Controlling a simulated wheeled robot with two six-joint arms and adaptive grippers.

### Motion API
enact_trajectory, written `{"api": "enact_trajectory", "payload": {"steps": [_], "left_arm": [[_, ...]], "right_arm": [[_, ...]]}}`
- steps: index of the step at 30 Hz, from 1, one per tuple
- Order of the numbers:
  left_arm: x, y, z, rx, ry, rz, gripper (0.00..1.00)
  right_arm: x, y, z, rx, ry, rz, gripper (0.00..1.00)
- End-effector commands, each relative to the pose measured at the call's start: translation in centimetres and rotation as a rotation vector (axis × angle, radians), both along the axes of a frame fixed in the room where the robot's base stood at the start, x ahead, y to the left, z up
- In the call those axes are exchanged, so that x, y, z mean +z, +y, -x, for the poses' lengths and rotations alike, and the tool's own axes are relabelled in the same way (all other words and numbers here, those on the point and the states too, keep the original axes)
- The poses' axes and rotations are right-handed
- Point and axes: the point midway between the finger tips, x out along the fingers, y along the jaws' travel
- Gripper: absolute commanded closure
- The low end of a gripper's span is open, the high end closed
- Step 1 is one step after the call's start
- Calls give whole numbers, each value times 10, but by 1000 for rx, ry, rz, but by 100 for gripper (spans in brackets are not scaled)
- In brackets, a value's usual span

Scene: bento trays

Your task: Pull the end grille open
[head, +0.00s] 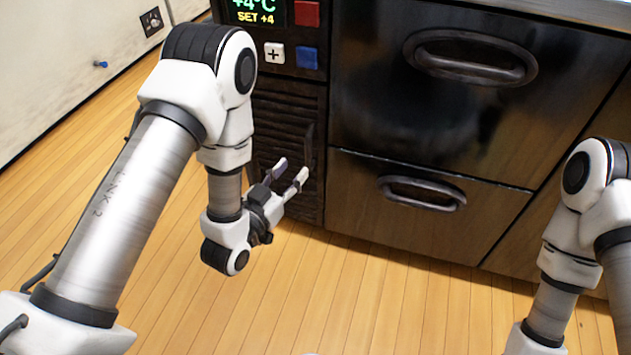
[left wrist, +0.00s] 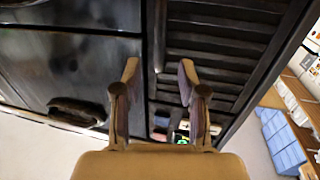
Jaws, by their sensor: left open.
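The end grille (head: 284,113) is a dark slatted panel at the left end of the counter, below the control panel. It looks shut, flush with the front. Its upright bar handle (head: 308,148) is near its right edge. In the left wrist view the slatted grille (left wrist: 215,60) fills the upper right, and the handle (left wrist: 158,40) lines up with the gap between my fingers. My left gripper (head: 291,171) is open in front of the grille's lower part, near the handle. I cannot tell whether it touches. My right gripper is out of view.
Two steel drawers with oval handles, the upper drawer (head: 450,110) and the lower drawer (head: 410,205), stand right of the grille and look shut. The control panel (head: 290,55) has red, white and blue buttons. Wooden floor (head: 330,290) in front is clear.

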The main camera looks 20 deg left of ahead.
Motion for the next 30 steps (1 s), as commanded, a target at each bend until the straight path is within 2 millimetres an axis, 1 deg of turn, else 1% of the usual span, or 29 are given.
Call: {"api": "enact_trajectory", "payload": {"steps": [1, 5, 12, 15, 18, 24, 26, 27, 28, 30], "left_arm": [[-4, 0, -1, -1, -4, 0, 59], [-1, -4, -13, -2, -8, -1, 59], [-3, -14, -58, -2, -7, 0, 59], [-2, -17, -71, -1, -4, -1, 59], [-1, -18, -76, 0, -2, -1, 59], [0, -18, -77, 0, -1, 0, 59], [0, -18, -77, 0, -1, 0, 80], [0, -18, -77, 0, -1, 0, 94], [0, -18, -77, 0, -1, 0, 100], [0, -18, -77, 0, -1, 0, 100]], "right_arm": [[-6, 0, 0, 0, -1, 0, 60], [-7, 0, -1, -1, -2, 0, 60], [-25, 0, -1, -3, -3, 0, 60], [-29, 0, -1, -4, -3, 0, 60], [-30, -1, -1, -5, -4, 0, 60], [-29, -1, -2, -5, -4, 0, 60], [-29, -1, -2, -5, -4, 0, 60], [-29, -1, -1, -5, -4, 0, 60], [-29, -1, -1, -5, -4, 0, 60], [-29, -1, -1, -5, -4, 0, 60]]}}
